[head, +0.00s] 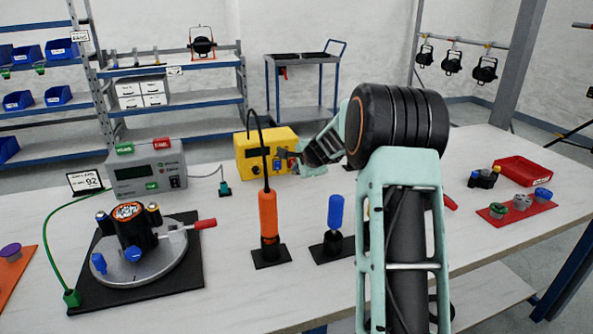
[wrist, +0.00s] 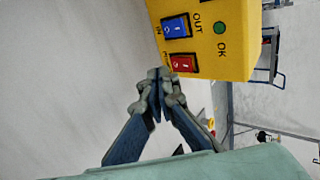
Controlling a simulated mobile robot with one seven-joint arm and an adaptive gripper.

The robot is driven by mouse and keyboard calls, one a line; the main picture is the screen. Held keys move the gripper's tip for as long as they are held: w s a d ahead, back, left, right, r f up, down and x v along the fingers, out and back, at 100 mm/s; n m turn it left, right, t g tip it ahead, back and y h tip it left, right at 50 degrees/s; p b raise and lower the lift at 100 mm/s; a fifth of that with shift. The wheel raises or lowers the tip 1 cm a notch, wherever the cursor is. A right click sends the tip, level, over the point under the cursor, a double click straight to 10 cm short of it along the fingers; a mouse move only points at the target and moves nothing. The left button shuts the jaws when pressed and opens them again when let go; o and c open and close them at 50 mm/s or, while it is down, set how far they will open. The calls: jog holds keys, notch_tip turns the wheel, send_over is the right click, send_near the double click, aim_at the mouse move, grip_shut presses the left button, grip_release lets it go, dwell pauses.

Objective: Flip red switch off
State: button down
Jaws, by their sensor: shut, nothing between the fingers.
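The yellow box (head: 252,160) stands at the back of the white table in the head view. In the wrist view the yellow box (wrist: 206,57) fills the upper right, tilted by the camera's angle. Its red switch (wrist: 184,63) is at the lower edge, next to the blue switch (wrist: 176,26). My gripper (wrist: 160,74) is shut and empty, its fingertips just left of and slightly below the red switch; I cannot tell whether they touch it. In the head view my gripper (head: 285,159) is at the box's front right and hides the red switch.
An orange tool (head: 268,217) with a black cable stands in front of the box. A blue-handled tool (head: 335,213) stands right of it. A grey device (head: 147,174) is to the left. A red tray (head: 522,171) lies at the right.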

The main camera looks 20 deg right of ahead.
jog(key=s+f+v, duration=0.1)
jog(key=v, duration=0.9)
jog(key=shift+s+f, duration=0.2)
jog(key=shift+f, duration=0.15)
jog(key=shift+w, duration=0.1)
